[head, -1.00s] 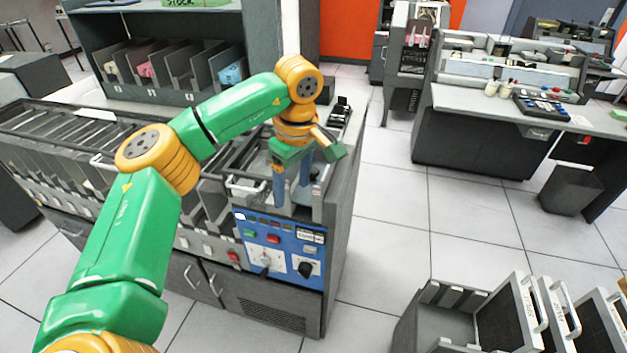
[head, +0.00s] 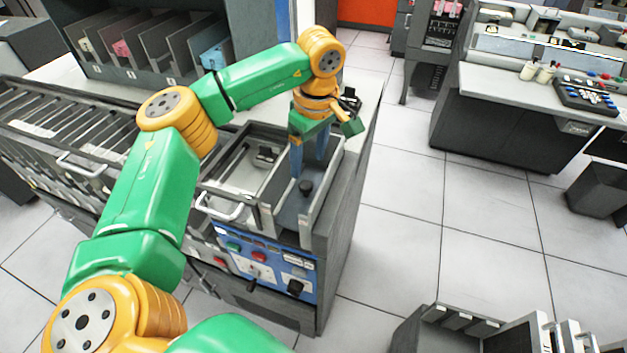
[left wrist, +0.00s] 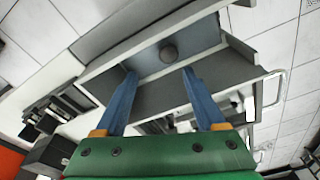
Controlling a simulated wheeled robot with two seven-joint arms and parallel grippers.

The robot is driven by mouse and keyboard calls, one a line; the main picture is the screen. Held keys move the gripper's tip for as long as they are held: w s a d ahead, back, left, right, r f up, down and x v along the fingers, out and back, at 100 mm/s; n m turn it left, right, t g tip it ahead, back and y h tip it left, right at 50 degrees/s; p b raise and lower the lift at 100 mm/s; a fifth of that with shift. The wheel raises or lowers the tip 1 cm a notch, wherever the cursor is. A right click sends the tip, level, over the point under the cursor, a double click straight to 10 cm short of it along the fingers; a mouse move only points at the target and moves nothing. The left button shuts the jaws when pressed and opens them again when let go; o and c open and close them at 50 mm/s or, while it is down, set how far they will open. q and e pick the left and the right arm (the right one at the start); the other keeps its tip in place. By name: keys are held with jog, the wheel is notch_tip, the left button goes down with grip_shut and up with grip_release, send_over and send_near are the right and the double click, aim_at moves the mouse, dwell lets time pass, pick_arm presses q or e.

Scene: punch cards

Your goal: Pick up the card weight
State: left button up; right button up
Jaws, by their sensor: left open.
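The card weight, a grey plate with a round dark knob (head: 306,187), lies in the right-hand channel of the open hopper on top of the sorting machine. In the left wrist view the knob (left wrist: 168,53) stands just beyond the fingertips, roughly between them sideways. My left gripper (head: 309,170) points down into the hopper, its blue fingers apart with nothing between them. The fingers look behind the knob in the head view. Whether they touch the plate I cannot tell. My right gripper is out of view.
Hopper walls (head: 330,190) flank the channel closely. A wire handle (head: 218,207) and a blue control panel (head: 262,265) are on the machine's near side. A rack of card pockets (head: 70,135) extends left. Open floor (head: 400,240) lies to the right.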

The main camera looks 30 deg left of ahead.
aim_at(306, 184)
pick_arm(q)
jog(key=shift+s+d+f+p, duration=0.2)
jog(key=shift+s+f+p, duration=0.3)
jog(key=shift+s+d+f+p, duration=0.15)
jog(key=shift+s+f+p, duration=0.3)
jog(key=shift+s+p, duration=0.05)
notch_tip(306, 184, down, 3)
jog(key=shift+s+r, duration=0.15)
jog(key=shift+r, duration=0.05)
jog(key=shift+w+a+f, duration=0.2)
jog(key=shift+w+f, duration=0.15)
jog(key=shift+w, duration=0.1)
jog(key=shift+c, duration=1.2)
jog(key=shift+s+r, duration=0.1)
jog(key=shift+s, duration=0.05)
grip_shut()
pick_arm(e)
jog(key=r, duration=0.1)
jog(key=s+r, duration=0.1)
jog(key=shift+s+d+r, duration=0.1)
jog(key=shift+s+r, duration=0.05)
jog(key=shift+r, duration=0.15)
